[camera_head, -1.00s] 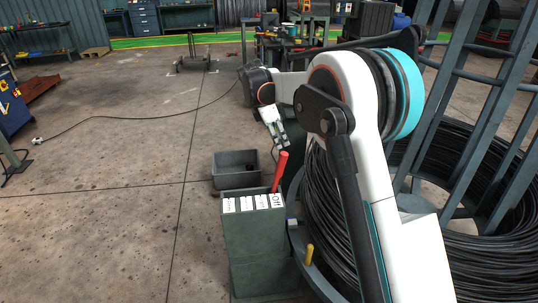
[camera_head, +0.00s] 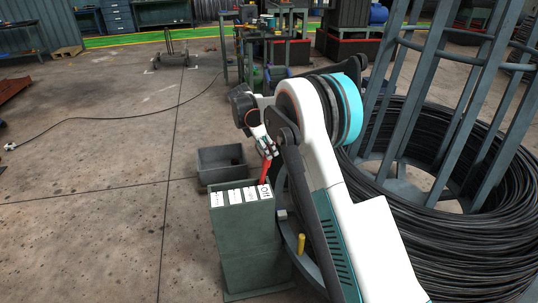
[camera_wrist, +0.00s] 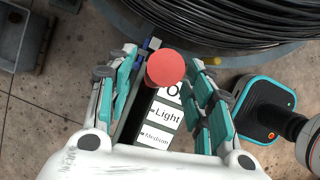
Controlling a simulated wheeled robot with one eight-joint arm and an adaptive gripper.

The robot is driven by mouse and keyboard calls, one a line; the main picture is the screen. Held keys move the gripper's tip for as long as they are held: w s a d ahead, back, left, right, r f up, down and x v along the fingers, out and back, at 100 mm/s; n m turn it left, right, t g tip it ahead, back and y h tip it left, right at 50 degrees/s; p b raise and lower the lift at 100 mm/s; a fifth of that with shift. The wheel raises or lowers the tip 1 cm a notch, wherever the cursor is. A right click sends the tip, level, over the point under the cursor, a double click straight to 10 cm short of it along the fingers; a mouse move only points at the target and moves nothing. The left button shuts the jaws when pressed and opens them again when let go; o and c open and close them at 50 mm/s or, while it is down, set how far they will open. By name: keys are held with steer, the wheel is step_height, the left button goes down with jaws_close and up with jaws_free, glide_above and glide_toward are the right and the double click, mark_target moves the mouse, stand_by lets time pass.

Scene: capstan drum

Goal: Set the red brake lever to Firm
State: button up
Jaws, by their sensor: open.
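The red brake lever (camera_head: 265,171) stands at the right end of the green brake box (camera_head: 245,240), by the "Off" label (camera_head: 265,190). Three more white labels run to the left; their words are too small to read in the head view. In the wrist view the lever's round red end (camera_wrist: 165,68) faces the camera, with the "Light" label (camera_wrist: 163,114) and the "Medium" label (camera_wrist: 155,138) below it. My gripper (camera_head: 265,149) is at the lever's top. In the wrist view its open fingers (camera_wrist: 162,88) are on either side of the lever, with visible gaps.
A grey open bin (camera_head: 221,165) stands on the floor behind the box. The large coil of black wire (camera_head: 440,230) and its frame fill the right side. A yellow peg (camera_head: 301,243) stands right of the box. The floor at left is mostly clear, with a cable across it.

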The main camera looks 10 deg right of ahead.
steer(key=shift+x, duration=1.2)
jaws_close()
steer(key=shift+a, duration=0.15)
